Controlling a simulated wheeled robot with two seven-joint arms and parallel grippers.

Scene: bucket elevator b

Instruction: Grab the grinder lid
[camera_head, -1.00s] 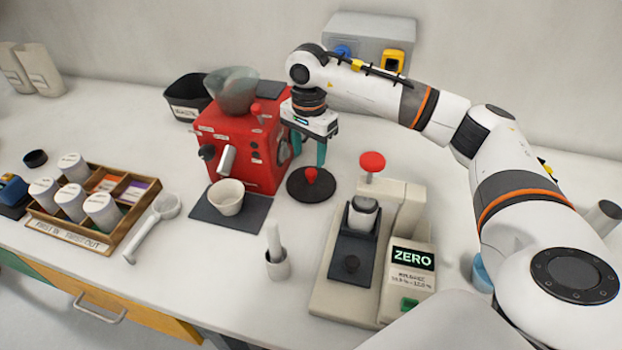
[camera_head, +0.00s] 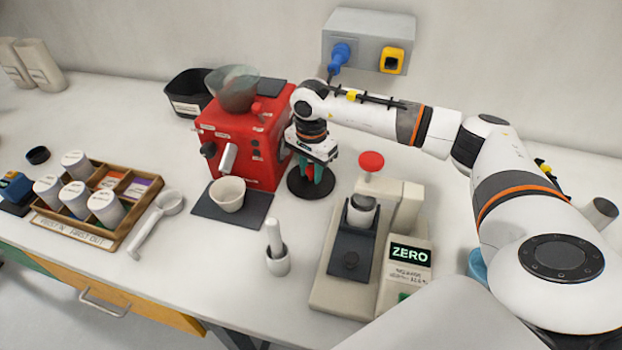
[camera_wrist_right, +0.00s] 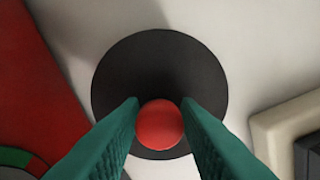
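The grinder lid is a flat black disc (camera_head: 310,187) with a red knob, lying on the table just right of the red grinder (camera_head: 240,140). It also shows in the right wrist view as a black disc (camera_wrist_right: 160,60) with a round red knob (camera_wrist_right: 160,125). My right gripper (camera_head: 311,172) points down over the lid. Its two green fingers (camera_wrist_right: 160,118) stand on either side of the knob, with narrow gaps seeming to show. In the head view the fingers partly hide the knob. My left gripper is not in view.
A moisture meter (camera_head: 350,262) reading ZERO stands right of the lid. A white cup (camera_head: 228,194) sits on a dark mat left of it. A grey wall box (camera_head: 367,38) is behind the arm.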

